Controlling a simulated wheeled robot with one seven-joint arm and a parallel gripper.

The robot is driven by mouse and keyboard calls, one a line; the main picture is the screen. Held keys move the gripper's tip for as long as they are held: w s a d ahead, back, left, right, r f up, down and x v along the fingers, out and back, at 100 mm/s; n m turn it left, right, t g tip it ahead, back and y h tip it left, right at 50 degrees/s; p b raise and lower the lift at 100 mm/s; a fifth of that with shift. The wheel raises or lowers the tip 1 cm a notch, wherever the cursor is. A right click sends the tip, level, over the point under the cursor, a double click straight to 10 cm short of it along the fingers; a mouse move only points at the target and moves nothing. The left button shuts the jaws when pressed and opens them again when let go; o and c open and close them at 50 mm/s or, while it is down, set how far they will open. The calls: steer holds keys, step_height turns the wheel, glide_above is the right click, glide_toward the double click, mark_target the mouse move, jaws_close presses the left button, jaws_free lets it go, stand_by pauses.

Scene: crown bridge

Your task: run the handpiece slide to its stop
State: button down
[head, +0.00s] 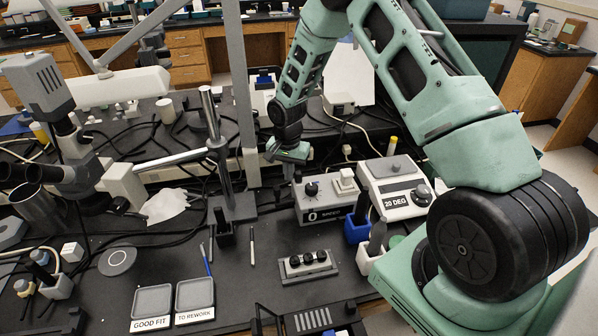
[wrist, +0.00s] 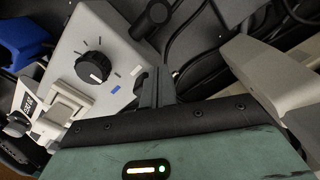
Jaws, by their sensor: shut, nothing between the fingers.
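A pale grey control box (head: 328,203) with a black dial (head: 311,188), a "0 SPEED" label and a raised white block-shaped control (head: 346,181) stands on the bench. In the wrist view the box (wrist: 128,58) fills the left centre, with its dial (wrist: 95,67) and the white control (wrist: 68,104). No part is marked as the handpiece slide; the white control may be it. My gripper (wrist: 156,88) is shut and empty, over or beside the box's edge, right of the dial; contact is unclear. In the head view my green hand (head: 289,152) is behind the box.
A white "20 DEG" unit (head: 394,186) stands right of the box. A blue holder (head: 355,231) and a white holder (head: 369,262) with dark upright tools stand in front. A metal post stand (head: 232,205) is at left. Cables lie behind. Bench space in front is partly clear.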

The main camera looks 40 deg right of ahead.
steer(key=shift+s+d, duration=0.15)
steer(key=shift+d, duration=0.1)
steer(key=shift+s+d, duration=0.25)
steer(key=shift+d, duration=0.45)
steer(key=shift+s+d, duration=0.15)
steer(key=shift+d, duration=0.2)
steer(key=shift+s+d+p, duration=0.2)
steer(key=shift+s+d, duration=0.05)
steer(key=shift+d, duration=0.35)
steer(key=shift+s+d+p, duration=0.15)
steer(key=shift+s+d, duration=0.1)
steer(key=shift+d, duration=0.35)
steer(key=shift+a, duration=0.1)
steer(key=shift+w+a, duration=0.3)
steer(key=shift+a, duration=0.35)
steer(key=shift+r+p, duration=2.25)
steer(key=shift+r, duration=1.3)
